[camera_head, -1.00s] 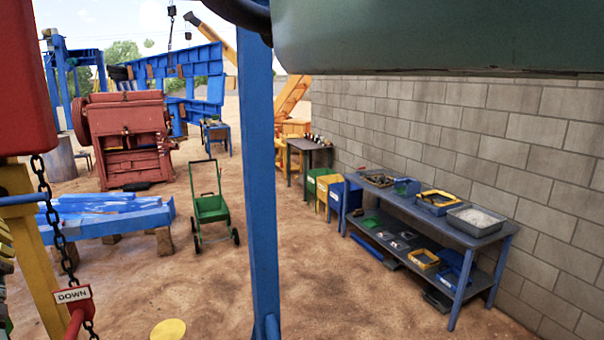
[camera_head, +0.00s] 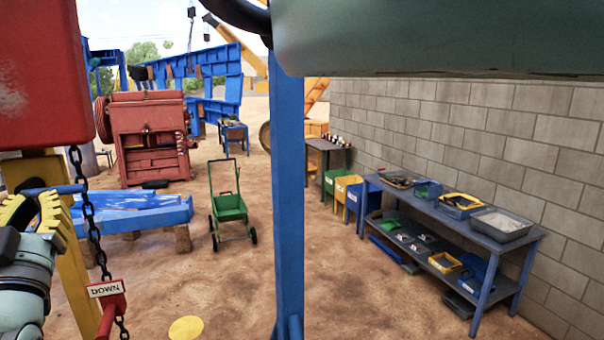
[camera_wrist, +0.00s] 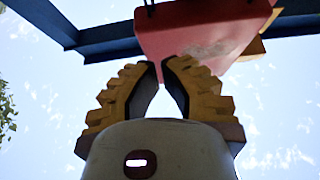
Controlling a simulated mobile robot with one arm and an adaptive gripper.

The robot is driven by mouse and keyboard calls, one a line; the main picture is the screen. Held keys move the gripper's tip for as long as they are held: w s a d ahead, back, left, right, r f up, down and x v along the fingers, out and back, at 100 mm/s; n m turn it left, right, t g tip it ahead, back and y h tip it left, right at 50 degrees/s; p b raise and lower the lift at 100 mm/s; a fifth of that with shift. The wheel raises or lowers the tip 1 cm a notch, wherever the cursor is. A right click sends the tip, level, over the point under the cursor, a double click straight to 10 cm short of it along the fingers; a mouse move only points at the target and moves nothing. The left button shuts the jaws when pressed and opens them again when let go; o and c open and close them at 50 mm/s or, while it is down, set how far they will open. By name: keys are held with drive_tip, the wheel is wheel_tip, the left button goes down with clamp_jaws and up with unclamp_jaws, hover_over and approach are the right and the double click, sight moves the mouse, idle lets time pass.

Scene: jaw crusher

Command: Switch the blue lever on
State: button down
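A short blue bar (camera_head: 62,189) shows at the left of the head view, under a big red box (camera_head: 45,75); it looks like the blue lever, but I cannot be sure. My gripper (camera_head: 30,205), with ribbed yellow fingers, is at the left edge of the head view, in front of or beside this bar. I cannot tell whether they touch. No lever can be made out there.
A chain (camera_head: 88,215) hangs beside the bar, with a red "DOWN" tag (camera_head: 108,289) low on it. A yellow post (camera_head: 75,260) stands behind. A blue post (camera_head: 289,190) crosses the middle. A workbench (camera_head: 440,212) lines the block wall.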

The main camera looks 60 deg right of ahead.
sight(60, 141)
drive_tip(key=b+x, duration=0.2)
drive_tip(key=x, duration=0.2)
drive_tip(key=b+x, duration=0.3)
drive_tip(key=x, duration=0.2)
drive_tip(key=shift+s+r, duration=0.1)
drive_tip(key=shift+r, duration=0.3)
drive_tip(key=shift+w+d, duration=0.25)
drive_tip(key=shift+w, duration=0.05)
drive_tip(key=f+p, duration=0.1)
drive_tip(key=f, duration=0.1)
drive_tip(key=f+p, duration=0.2)
drive_tip(key=shift+w+d+f, duration=0.1)
drive_tip(key=shift+w+f, duration=0.05)
drive_tip(key=shift+w, duration=0.05)
drive_tip(key=shift+f, duration=0.1)
drive_tip(key=shift+f+b, duration=0.2)
drive_tip(key=shift+b, duration=1)
